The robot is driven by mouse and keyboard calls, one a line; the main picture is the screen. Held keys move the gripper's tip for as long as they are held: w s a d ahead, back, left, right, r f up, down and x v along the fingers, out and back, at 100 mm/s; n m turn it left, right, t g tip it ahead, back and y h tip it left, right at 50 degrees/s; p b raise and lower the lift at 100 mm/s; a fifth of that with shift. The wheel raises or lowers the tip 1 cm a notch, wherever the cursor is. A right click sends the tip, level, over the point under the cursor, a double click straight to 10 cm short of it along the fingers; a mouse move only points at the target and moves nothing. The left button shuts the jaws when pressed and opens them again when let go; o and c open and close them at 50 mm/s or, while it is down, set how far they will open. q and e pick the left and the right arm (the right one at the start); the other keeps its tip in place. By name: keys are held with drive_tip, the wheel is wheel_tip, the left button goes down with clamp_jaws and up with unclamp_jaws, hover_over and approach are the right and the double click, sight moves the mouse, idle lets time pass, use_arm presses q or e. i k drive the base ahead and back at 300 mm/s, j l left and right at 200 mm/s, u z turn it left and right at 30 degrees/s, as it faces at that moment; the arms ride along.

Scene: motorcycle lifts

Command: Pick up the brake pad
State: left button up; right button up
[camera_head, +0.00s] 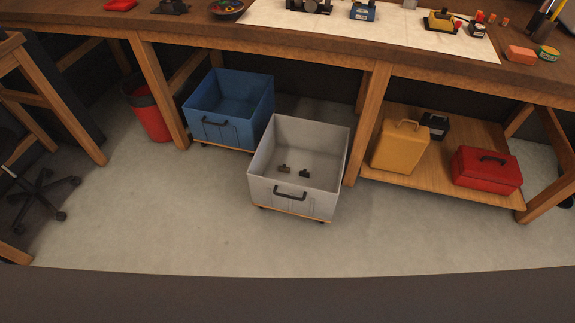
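Two small objects lie on the floor of an open light-grey bin (270,190). One is brownish (284,169) and one is dark (304,173), a little apart. They are too small for me to tell whether either is the brake pad. Small parts also stand on a pale mat (350,28) on the workbench, among them a dark part (308,5), a blue part (363,11) and a yellow part (440,20). I cannot pick out a brake pad among them for sure. Neither of my grippers is in view.
A blue bin (222,132) stands behind the grey one, under the wooden workbench (330,47). A red waste bin (153,122) is to the left. A low shelf holds a yellow case (398,150) and a red toolbox (487,172). The front floor is clear.

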sight(283, 169)
drive_tip(key=k, duration=0.65)
drive_tip(key=z, duration=3.35)
drive_tip(key=k+j, duration=0.2)
drive_tip(key=j, duration=0.2)
drive_tip(key=k+j, duration=0.2)
drive_tip(key=j, duration=0.2)
drive_tip(key=k+j, duration=0.2)
drive_tip(key=j, duration=0.2)
drive_tip(key=k+j, duration=0.2)
drive_tip(key=j, duration=0.15)
drive_tip(key=k+j, duration=0.2)
drive_tip(key=j, duration=0.2)
drive_tip(key=k+j, duration=0.2)
drive_tip(key=j, duration=0.2)
